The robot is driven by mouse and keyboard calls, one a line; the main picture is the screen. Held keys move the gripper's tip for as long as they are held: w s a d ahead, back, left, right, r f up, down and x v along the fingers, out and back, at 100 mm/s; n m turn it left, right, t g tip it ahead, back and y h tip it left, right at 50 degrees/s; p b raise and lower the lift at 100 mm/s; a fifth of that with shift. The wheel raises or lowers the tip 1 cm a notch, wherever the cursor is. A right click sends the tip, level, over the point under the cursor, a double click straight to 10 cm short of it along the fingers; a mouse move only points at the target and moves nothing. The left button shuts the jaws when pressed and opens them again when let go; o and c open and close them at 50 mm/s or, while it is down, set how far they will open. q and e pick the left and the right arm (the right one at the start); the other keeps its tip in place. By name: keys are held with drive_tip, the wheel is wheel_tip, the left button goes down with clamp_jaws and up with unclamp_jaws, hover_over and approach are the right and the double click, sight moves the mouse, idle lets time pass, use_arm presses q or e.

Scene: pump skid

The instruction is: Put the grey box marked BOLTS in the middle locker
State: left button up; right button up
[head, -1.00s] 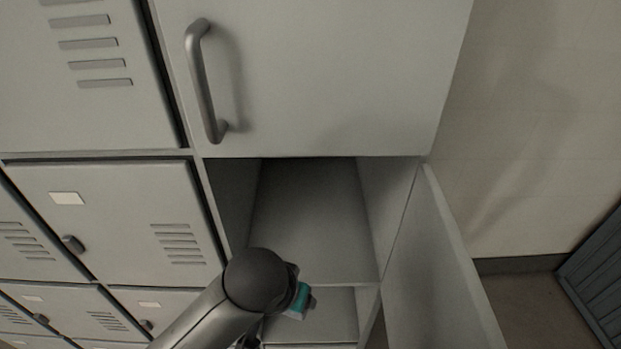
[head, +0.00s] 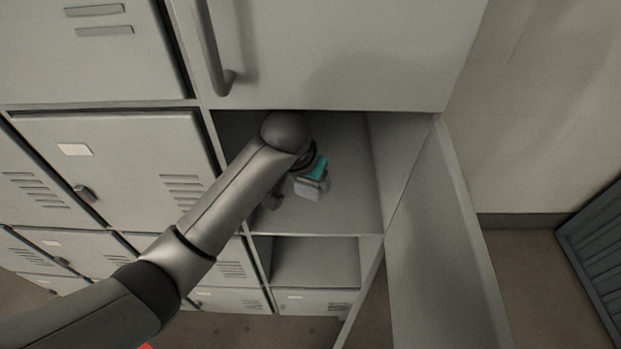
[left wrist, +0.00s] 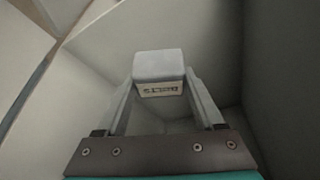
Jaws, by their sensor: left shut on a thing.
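The grey box (left wrist: 160,68) with a label reading BOLTS shows between my left gripper's fingers in the left wrist view. It shows as a small light block in the head view (head: 311,187). My left gripper (left wrist: 160,88) is shut on the box; in the head view it is mostly hidden behind my wrist (head: 318,170). Arm and box are inside the open middle locker (head: 352,205), above or at its floor; I cannot tell whether the box touches it. My right gripper is not in view.
The middle locker's door (head: 435,250) stands open to the right. An upper door with a bar handle (head: 215,50) is above the opening. Closed lockers (head: 110,175) fill the left. An open compartment (head: 315,262) lies below.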

use_arm(q)
drive_tip(key=w+f, duration=0.1)
drive_tip(key=w, duration=0.1)
drive_tip(key=w+b, duration=0.1)
drive_tip(key=w, duration=0.1)
drive_tip(key=w+f, duration=0.1)
drive_tip(key=w, duration=0.1)
drive_tip(key=shift+f+b, duration=0.3)
drive_tip(key=shift+f, duration=0.05)
wheel_tip(320, 180, down, 4)
drive_tip(key=shift+f+b, duration=0.1)
drive_tip(key=shift+b, duration=0.55)
drive_tip(key=shift+w+f, duration=0.1)
drive_tip(key=o, duration=1.5)
drive_tip(key=shift+f, duration=0.1)
